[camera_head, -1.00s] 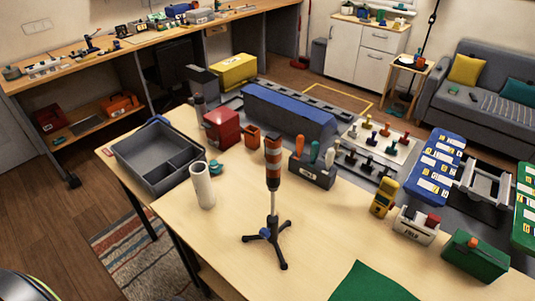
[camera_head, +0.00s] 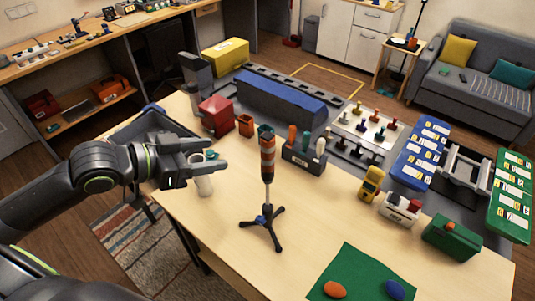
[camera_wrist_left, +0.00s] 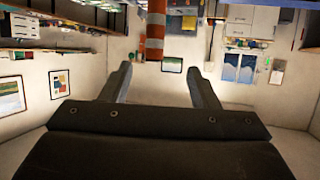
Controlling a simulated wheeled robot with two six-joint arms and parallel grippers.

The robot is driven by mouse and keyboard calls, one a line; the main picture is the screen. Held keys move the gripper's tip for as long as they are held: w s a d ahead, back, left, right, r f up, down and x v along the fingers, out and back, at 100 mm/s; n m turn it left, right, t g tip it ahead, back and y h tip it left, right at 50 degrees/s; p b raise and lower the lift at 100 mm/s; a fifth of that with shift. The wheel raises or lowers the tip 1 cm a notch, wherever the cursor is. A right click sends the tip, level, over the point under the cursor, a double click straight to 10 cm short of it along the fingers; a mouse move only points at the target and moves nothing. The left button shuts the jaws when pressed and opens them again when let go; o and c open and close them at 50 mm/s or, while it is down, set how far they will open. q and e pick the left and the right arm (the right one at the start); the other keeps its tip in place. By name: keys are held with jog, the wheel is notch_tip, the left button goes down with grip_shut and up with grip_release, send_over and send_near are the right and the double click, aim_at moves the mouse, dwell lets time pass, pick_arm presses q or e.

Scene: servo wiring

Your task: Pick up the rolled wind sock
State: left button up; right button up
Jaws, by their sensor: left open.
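The rolled wind sock (camera_head: 267,158) is a slim upright roll with orange, white and dark bands. It sits on a thin pole with a black tripod base (camera_head: 262,222) on the table. My left gripper (camera_head: 217,156) is open and empty, to the left of the wind sock with its fingers pointing towards it. In the left wrist view the striped wind sock (camera_wrist_left: 155,32) shows beyond the gap between the open fingers (camera_wrist_left: 159,68), apart from them. My right gripper is not in view.
A holder with coloured handles (camera_head: 303,158) stands right of the wind sock. A green mat (camera_head: 352,272) lies in front.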

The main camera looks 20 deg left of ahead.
aim_at(270, 152)
pick_arm(q)
jog(key=b+x, duration=1)
jog(key=f+b+x, duration=0.1)
jog(key=b+x, duration=0.4)
jog(key=x, duration=0.1)
jog(key=shift+s+d, duration=0.25)
jog(key=shift+s, duration=0.15)
jog(key=shift+w+d+b, duration=0.4)
jog(key=shift+w+b, duration=0.15)
jog(key=shift+b, duration=0.05)
jog(key=c, duration=1)
jog(key=shift+r, duration=0.1)
jog(key=shift+c, duration=0.2)
